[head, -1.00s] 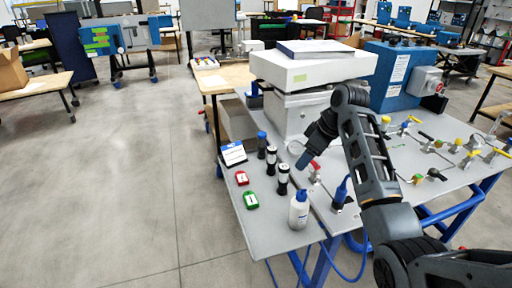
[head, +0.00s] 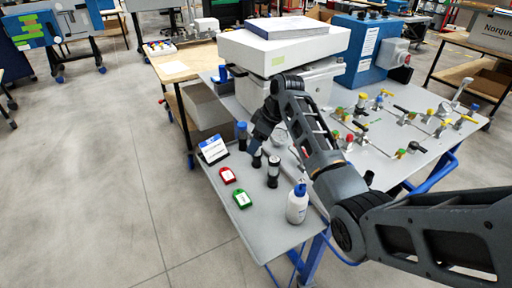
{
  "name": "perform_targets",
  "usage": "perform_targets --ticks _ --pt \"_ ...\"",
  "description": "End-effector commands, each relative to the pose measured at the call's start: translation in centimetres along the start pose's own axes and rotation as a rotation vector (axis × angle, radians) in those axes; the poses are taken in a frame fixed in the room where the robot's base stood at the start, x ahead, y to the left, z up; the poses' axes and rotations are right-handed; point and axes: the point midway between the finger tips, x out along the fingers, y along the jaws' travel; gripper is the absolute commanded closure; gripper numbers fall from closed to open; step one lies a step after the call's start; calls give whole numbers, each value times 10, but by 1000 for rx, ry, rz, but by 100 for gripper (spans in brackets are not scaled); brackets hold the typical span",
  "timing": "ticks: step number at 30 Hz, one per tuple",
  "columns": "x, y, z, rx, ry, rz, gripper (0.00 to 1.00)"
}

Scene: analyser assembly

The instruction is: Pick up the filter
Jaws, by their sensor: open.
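No label marks the filter, and I cannot tell which part it is. Three small upright cylinders stand on the grey table (head: 225,205). One has a blue top (head: 241,131). A black-and-white cylinder (head: 273,172) stands nearest the front. A dark cylinder (head: 257,160) between them is largely hidden by my gripper. My gripper (head: 256,146) points down over this middle cylinder, open. Its fingertips are small and dark, and I cannot tell whether they touch it.
A white squeeze bottle (head: 297,205) stands near the front edge, with red (head: 227,175) and green (head: 242,198) tags to its left. A small sign (head: 213,149) stands at the left edge. The white analyser (head: 290,47) is behind. Valves and pipes (head: 400,115) fill the right side.

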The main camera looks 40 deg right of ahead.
Motion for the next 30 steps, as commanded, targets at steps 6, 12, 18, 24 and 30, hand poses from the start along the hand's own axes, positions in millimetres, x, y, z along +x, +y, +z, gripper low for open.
perform_targets --ticks 6,12,18,24,30 --pt "25 0 -1 0 -1 -1 33" --pt "28 0 -1 0 1 1 33" --pt "28 0 -1 0 0 1 45" --pt "27 0 -1 0 0 1 65" --pt "27 0 -1 0 0 1 84"
